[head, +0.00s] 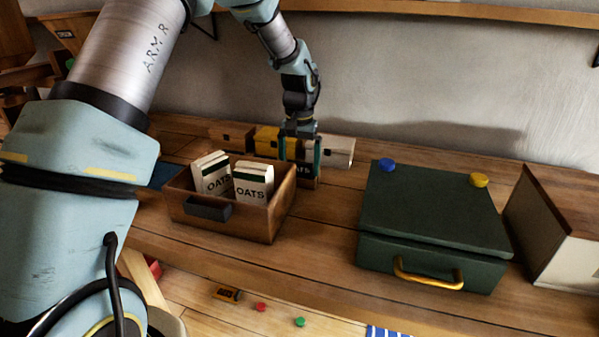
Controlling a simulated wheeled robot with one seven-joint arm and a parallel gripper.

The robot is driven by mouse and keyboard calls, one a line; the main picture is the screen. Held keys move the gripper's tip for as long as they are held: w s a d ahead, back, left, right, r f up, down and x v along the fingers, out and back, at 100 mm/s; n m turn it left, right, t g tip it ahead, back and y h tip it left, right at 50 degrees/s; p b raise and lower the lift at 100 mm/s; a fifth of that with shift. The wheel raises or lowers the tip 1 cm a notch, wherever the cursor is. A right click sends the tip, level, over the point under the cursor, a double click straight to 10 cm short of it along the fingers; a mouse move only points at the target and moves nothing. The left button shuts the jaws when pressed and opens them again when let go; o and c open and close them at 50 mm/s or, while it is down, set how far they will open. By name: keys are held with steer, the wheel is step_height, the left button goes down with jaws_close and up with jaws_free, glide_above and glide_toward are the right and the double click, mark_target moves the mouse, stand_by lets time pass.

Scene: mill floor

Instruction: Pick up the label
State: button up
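My gripper (300,160) points down at the back of the bench, in front of a row of yellow, brown and pale blocks and just behind the wooden box. Its fingers are small and partly merged with the things behind them. I cannot tell whether they hold anything. A dark and orange tag-like piece (227,294) lies lower down, in front of the bench.
The wooden box (236,222) holds oats cartons (252,183). A green case (435,225) with a yellow handle carries a blue cap (387,165) and a yellow cap (478,180). A wooden crate (555,230) stands at right. Bench between box and case is clear.

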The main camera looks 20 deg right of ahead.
steer(key=c, duration=1.1)
